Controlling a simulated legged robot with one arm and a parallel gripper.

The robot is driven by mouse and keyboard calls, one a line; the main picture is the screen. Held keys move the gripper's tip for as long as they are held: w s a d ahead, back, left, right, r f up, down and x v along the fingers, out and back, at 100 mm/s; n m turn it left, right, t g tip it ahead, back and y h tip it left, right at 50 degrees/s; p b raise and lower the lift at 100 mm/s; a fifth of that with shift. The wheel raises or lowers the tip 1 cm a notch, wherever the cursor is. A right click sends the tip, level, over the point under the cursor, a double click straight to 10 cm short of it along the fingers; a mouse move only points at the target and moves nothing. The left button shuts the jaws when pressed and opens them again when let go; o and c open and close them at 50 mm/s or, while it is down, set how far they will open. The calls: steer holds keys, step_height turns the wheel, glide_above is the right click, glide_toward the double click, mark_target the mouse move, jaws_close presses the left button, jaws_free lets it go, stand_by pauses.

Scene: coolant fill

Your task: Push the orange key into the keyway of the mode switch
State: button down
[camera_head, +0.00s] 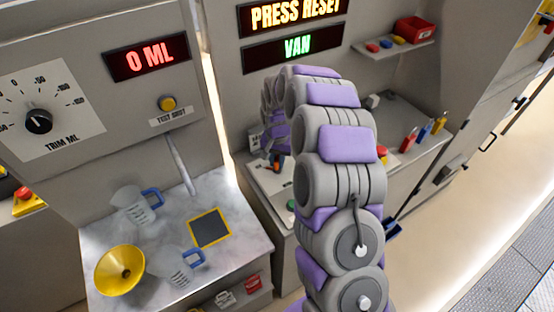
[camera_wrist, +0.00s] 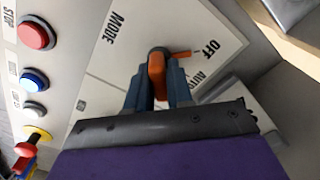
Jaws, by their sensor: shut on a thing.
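In the wrist view, the orange key (camera_wrist: 156,70) is between the two blue-grey fingers of my gripper (camera_wrist: 158,84), which is shut on it. The key's far end is at the dark round mode switch (camera_wrist: 160,51), on a pale plate lettered MODE, OFF and AUTO. An orange bar points right from the switch toward OFF. The keyway is hidden behind the key, so I cannot tell how deep the key sits. In the head view, a small orange bit of the key (camera_head: 276,167) shows below my gripper, which is largely hidden by my arm.
In the wrist view, a red STOP button (camera_wrist: 36,34), a blue button (camera_wrist: 34,80) and a yellow-and-red part (camera_wrist: 36,138) line the left. In the head view, a marble counter (camera_head: 168,230) holds jugs and a yellow funnel (camera_head: 120,270). A shelf (camera_head: 395,46) is at upper right.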

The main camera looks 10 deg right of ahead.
mark_target(277, 157)
steer(key=c, duration=0.9)
jaws_free()
step_height(277, 157, up, 16)
steer(key=p, duration=0.3)
steer(key=s+a+r+n, duration=0.1)
steer(key=s+r+n, duration=0.1)
steer(key=s+r, duration=0.45)
steer(key=s+n, duration=0.1)
steer(key=s, duration=1.1)
steer(key=s+f+n+g, duration=0.1)
steer(key=s, duration=1)
steer(key=s+n, duration=0.1)
steer(key=s, duration=1.1)
steer(key=shift+s+d+f+g, duration=0.15)
steer(key=shift+s+d+g, duration=0.2)
steer(key=shift+d+g, duration=0.05)
